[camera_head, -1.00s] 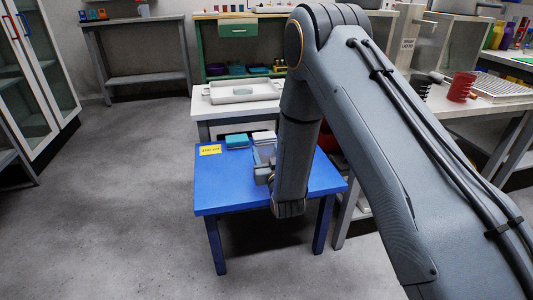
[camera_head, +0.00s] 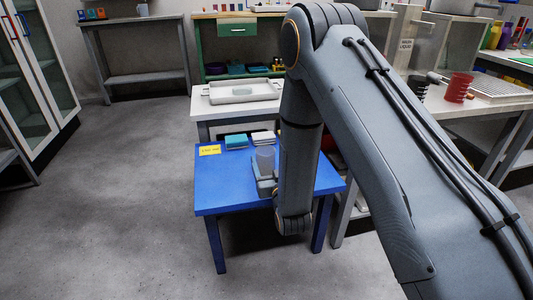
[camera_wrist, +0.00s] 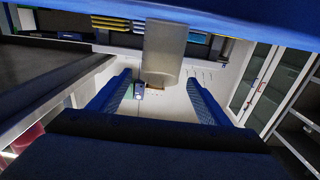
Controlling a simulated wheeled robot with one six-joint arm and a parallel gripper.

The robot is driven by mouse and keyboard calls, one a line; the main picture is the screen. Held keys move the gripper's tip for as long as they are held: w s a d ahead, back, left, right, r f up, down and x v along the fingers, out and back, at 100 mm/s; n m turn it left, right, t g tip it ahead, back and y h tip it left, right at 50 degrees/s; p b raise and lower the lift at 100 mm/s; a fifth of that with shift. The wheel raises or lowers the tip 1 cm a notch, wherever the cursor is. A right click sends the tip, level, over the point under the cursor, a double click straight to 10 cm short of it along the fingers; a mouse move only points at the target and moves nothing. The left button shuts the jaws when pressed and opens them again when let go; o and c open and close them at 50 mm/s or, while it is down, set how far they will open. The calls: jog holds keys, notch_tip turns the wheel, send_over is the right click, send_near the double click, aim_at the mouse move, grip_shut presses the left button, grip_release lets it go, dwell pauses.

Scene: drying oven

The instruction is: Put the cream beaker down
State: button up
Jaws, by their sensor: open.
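The beaker (camera_head: 265,157) looks grey in the head view and stands upright on the blue table (camera_head: 222,187). In the wrist view it shows as a grey-beige cylinder (camera_wrist: 165,45), upside down against the blue tabletop at the top edge. My gripper (camera_head: 265,179) is at the near side of the beaker, low over the table. Its two blue fingers (camera_wrist: 157,80) are spread, with nothing clamped between them. The beaker appears just beyond the fingertips. My arm hides part of the table to the right of the beaker.
A teal box (camera_head: 236,141) and a pale stack (camera_head: 263,137) lie at the table's back edge, behind the beaker. A yellow label (camera_head: 210,150) lies at the back left. The left front of the table is clear. A white tray (camera_head: 243,92) stands on the bench behind.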

jog(key=p+v, duration=0.1)
jog(key=v, duration=0.5)
jog(key=shift+r, duration=0.1)
jog(key=shift+a+r+g, duration=0.25)
jog(key=shift+a+g, duration=0.2)
jog(key=shift+g, duration=0.05)
jog(key=s+a+r+n+g+h, duration=0.1)
jog(key=s+a+r+g, duration=0.25)
jog(key=s+g, duration=0.45)
jog(key=s+d+r+g+h, duration=0.1)
jog(key=s+d+r+g, duration=0.1)
jog(key=s, duration=0.6)
jog(key=s+d+r+n+g+h, duration=0.1)
jog(key=s+d+r+g, duration=0.1)
jog(key=s, duration=0.7)
jog(key=s+d+r+g+h, duration=0.1)
jog(key=s+d+r+g, duration=0.2)
jog(key=s, duration=0.5)
jog(key=shift+s+r+n+g, duration=0.3)
jog(key=shift+r+n+g, duration=0.1)
jog(key=shift+g, duration=0.3)
